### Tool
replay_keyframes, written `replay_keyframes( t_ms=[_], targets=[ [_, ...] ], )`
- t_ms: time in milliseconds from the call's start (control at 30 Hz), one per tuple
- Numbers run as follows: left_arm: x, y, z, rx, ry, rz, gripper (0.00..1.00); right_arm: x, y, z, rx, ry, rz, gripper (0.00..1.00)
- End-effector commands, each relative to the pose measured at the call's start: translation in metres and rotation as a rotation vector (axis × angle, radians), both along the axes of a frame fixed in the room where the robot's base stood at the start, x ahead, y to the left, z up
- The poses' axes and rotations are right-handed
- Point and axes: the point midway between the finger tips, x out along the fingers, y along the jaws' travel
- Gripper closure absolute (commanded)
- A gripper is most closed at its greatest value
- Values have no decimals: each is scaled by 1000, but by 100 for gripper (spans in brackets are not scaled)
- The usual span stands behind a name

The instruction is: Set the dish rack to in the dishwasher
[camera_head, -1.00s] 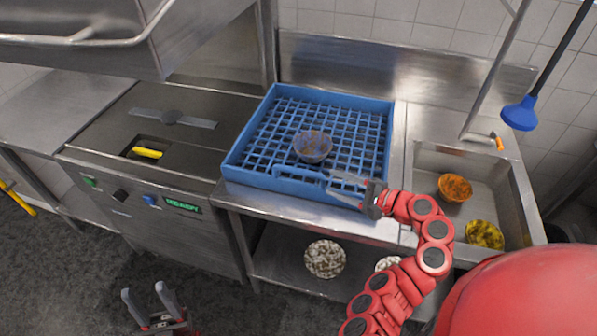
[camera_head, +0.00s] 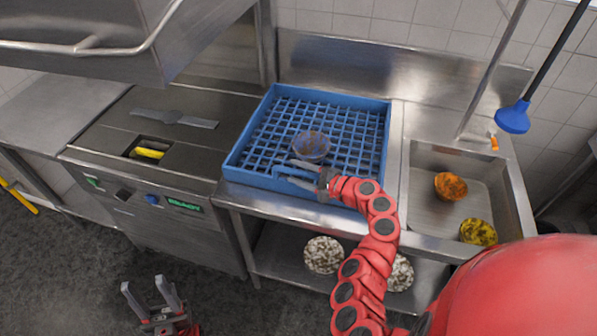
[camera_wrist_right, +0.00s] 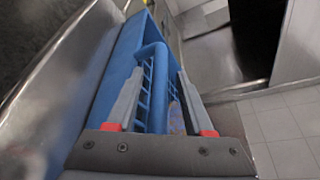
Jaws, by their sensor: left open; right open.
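The blue dish rack (camera_head: 378,150) stands on the steel counter, right of the dishwasher (camera_head: 165,150), with a glassy brownish bowl (camera_head: 311,146) in it. The dishwasher's hood is raised and its panel reads READY. My right gripper (camera_head: 296,173) is open at the rack's front wall, by the front handle. In the right wrist view the rack's blue handle (camera_wrist_right: 150,50) lies between the spread fingers (camera_wrist_right: 153,95); I cannot tell if they touch it. My left gripper (camera_head: 150,292) is open and empty, low over the floor, away from the rack.
A sink (camera_head: 425,205) on the right holds an orange bowl (camera_head: 451,186) and a yellow one (camera_head: 478,232). White speckled dishes (camera_head: 323,255) sit on the shelf below. The raised hood (camera_head: 130,40) hangs above the dishwasher. A steel table (camera_head: 50,120) at the left is clear.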

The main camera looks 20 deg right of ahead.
Motion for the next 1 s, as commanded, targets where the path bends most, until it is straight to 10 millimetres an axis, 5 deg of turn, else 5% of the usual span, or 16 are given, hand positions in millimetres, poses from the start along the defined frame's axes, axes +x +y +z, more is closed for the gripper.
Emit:
replay_keyframes(
  t_ms=[33,300,1000],
  targets=[
    [0,0,0,0,0,0,50,0,0,0,0,0,0,53],
    [0,0,0,0,0,0,50,0,0,0,1,1,0,100],
    [0,0,0,0,0,0,50,-1,0,-1,1,2,1,100]
  ],
)
